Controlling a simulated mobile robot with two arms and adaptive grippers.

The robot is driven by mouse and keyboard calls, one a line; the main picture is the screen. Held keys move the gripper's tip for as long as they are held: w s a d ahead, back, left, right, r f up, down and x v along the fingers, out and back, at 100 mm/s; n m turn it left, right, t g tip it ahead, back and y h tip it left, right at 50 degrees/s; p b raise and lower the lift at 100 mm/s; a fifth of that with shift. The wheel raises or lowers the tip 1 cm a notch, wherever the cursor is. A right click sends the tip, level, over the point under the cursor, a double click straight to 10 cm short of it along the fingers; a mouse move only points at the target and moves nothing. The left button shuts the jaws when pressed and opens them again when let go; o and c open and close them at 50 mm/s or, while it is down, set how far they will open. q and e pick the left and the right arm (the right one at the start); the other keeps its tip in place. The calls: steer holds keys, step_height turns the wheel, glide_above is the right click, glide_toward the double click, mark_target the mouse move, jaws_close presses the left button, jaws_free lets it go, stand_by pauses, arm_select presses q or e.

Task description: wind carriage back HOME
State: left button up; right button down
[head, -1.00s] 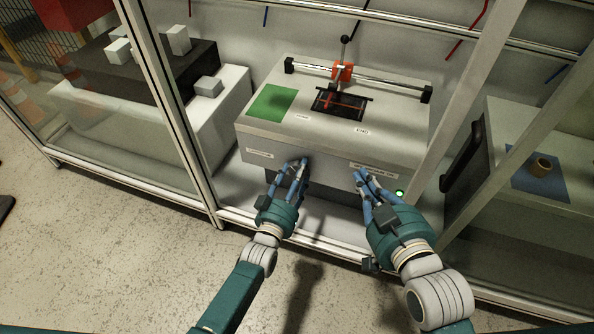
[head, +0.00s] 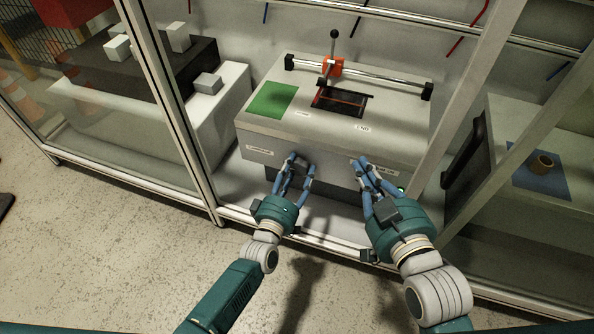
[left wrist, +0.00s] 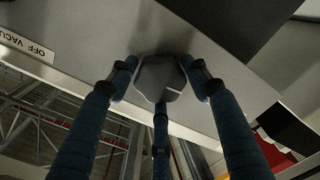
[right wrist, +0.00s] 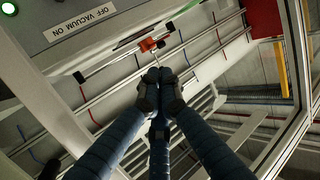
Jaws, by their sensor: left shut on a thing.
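The orange carriage (head: 333,66) sits on a chrome rail above the grey machine (head: 330,140), left of the rail's middle, with a black-balled lever standing up from it. The END label (head: 362,127) is on the top at right; a smaller label (head: 302,114), too small to read surely, is further left. My left gripper (head: 297,164) is at the machine's front. In the left wrist view its fingers are closed around a grey knob (left wrist: 160,78). My right gripper (head: 367,166) is by the front's right side; the right wrist view shows its fingertips together (right wrist: 159,78), apparently empty.
A green pad (head: 271,101) and a black-framed window (head: 341,102) are on the machine's top. A vacuum OFF/ON panel (right wrist: 78,22) with a green light (right wrist: 9,8) is near my right gripper. Cabinet posts (head: 175,115) stand on both sides.

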arm_select(q)
steer(key=n, duration=0.2)
steer(key=n+b, duration=0.1)
steer(key=n, duration=0.2)
steer(key=shift+s+d+f+n+b, duration=0.2)
steer(key=shift+f+n+b, duration=0.1)
steer(key=shift+f+b, duration=0.1)
steer(key=n+b, duration=0.1)
steer(key=n, duration=0.3)
steer(key=shift+r+b, duration=0.2)
steer(key=shift+b, duration=0.2)
steer(key=shift+d+n, duration=0.1)
steer(key=shift+n, duration=0.3)
arm_select(e)
steer(key=s+r+t+y, duration=0.1)
steer(key=s+r+t, duration=0.1)
steer(key=r+t, duration=0.3)
steer(key=s+a+r+t+y, duration=0.1)
steer(key=r+t, duration=0.4)
steer(key=r, duration=0.9)
steer(key=shift+s+r+y, duration=0.2)
steer(key=shift+s+y, duration=0.4)
steer(key=shift+s, duration=0.45)
arm_select(q)
steer(key=shift+r, duration=0.1)
arm_select(e)
steer(key=shift+a, duration=0.1)
